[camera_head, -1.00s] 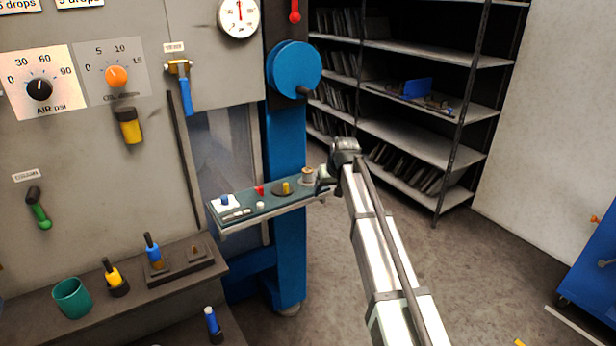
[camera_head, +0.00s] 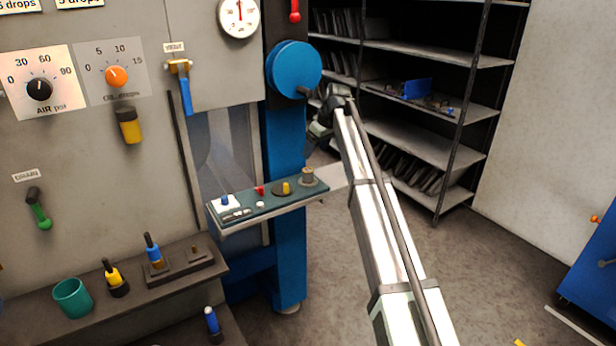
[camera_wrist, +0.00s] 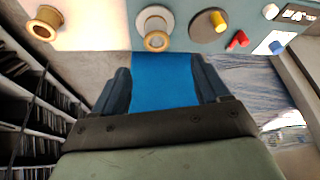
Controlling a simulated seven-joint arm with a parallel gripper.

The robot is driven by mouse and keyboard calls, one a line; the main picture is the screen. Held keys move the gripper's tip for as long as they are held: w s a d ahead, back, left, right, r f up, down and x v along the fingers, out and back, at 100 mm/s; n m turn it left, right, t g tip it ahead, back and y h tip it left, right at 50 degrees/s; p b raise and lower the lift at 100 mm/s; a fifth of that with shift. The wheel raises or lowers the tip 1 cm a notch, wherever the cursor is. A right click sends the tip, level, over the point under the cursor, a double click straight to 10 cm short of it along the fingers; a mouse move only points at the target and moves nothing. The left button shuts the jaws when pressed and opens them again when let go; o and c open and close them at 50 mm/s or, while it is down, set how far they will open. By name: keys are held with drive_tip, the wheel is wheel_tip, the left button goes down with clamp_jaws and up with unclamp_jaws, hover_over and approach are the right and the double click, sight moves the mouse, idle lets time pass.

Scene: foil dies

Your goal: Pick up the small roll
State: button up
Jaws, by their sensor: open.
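A small beige roll (camera_head: 308,177) stands on a round base at the right end of the green shelf (camera_head: 262,204). In the wrist view this roll (camera_wrist: 156,40) is at the top centre, on a pale disc. A second gold roll (camera_wrist: 45,22) shows at the top left of the wrist view; my arm may hide it in the head view. I cannot tell which roll is smaller. My gripper (camera_wrist: 160,85) is open and empty, its two dark fingers apart with the blue column behind. In the head view my gripper (camera_head: 319,128) is above the shelf, clear of the roll.
A yellow knob on a dark disc (camera_head: 283,188), a red piece (camera_head: 259,190) and a blue knob (camera_head: 225,201) share the shelf. The blue column (camera_head: 287,140) stands behind it. A metal rack (camera_head: 415,145) stands at the back right.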

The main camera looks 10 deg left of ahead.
sight(308, 169)
drive_tip(key=x, duration=0.6)
drive_tip(key=shift+f, duration=0.15)
drive_tip(key=shift+x, duration=2.8)
drive_tip(key=shift+w+d, duration=0.15)
drive_tip(key=c, duration=1.1)
